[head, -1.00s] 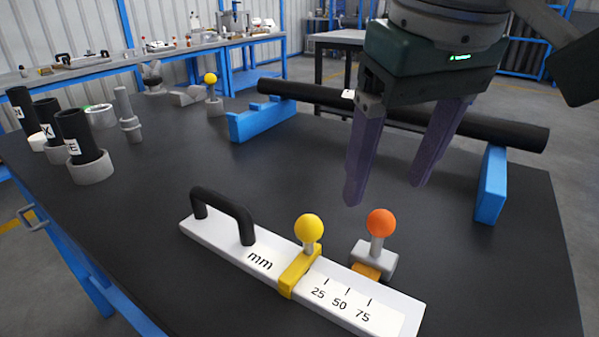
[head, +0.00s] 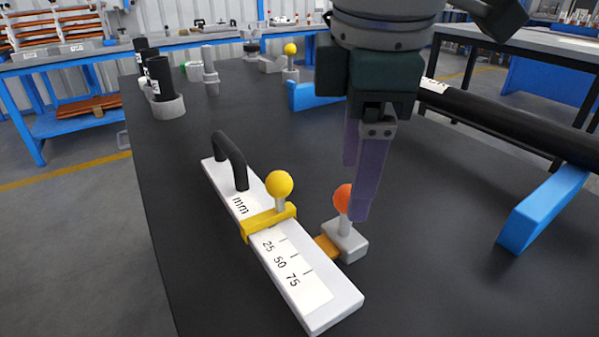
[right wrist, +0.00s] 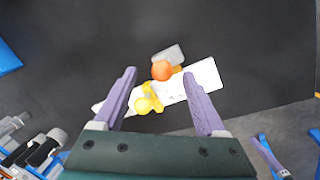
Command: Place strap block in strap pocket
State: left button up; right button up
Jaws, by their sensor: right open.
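No part is labelled strap block or strap pocket, so I cannot tell for certain which they are. A grey block with an orange ball knob (head: 343,198) and an orange foot (head: 326,246) stands against the right side of a white millimetre scale (head: 322,300). A yellow slider with a yellow ball (head: 279,184) straddles the scale. My right gripper (head: 356,190) is open and empty, pointing down by the orange ball and partly covering it. In the right wrist view the orange ball (right wrist: 162,70) shows between the fingers, beyond the tips. My left gripper is not in view.
The scale has a black handle (head: 232,160). A black tube (head: 500,120) rests on blue supports (head: 540,210) at right. Black cylinders in grey cups (head: 168,107) stand at back left, and a yellow-balled grey part (head: 290,70) at the back. The dark table front right is clear.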

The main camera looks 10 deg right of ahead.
aim_at(346, 219)
jog(key=f, duration=0.3)
jog(key=f+b, duration=0.1)
jog(key=shift+w+f, duration=0.25)
jog(key=shift+w, duration=0.05)
jog(key=shift+c, duration=0.4)
grip_shut()
